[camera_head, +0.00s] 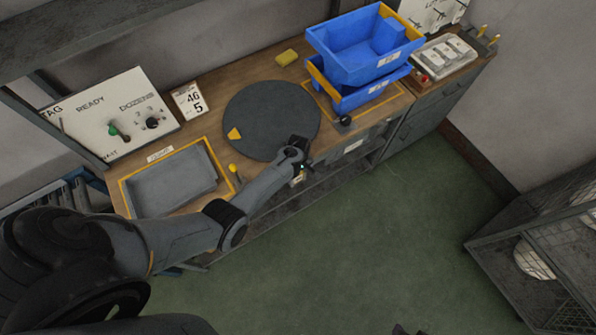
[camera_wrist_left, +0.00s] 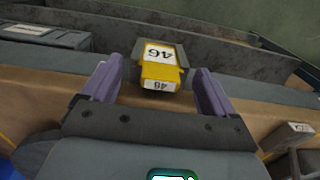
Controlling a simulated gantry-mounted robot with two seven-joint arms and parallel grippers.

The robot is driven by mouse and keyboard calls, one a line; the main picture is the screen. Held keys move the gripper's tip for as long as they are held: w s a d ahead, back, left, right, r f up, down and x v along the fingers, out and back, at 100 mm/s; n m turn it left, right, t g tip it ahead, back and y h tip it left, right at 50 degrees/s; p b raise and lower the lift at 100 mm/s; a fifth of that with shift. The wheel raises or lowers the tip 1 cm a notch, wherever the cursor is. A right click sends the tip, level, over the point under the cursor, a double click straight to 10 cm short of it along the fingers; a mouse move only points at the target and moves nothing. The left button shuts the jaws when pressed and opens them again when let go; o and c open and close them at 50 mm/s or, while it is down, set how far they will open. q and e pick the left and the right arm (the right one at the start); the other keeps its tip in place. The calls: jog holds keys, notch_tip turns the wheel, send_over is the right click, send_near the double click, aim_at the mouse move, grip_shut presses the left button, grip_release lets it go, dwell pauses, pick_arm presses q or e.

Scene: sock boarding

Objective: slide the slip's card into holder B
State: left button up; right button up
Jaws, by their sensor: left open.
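I cannot tell whether this is holder B; no letter is readable. A white slip or sign reading 46 and 5 (camera_head: 188,101) stands at the back of the bench. My right gripper is not clearly seen.
A grey tray (camera_head: 207,162) lies left, below a TAG/READY/DOZENS panel (camera_head: 95,112). The round plate (camera_head: 262,112) fills the middle. Stacked blue bins (camera_head: 352,66) stand right. Another small labelled grey piece (camera_wrist_left: 290,135) shows at the wrist view's right. Green floor in front is clear.

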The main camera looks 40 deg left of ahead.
pick_arm(q)
jog(key=shift+r, duration=0.1)
notch_tip(320, 180, up, 9)
jog(key=shift+r+p, duration=0.1)
jog(key=shift+p, duration=1.1)
jog(key=shift+r, duration=0.7)
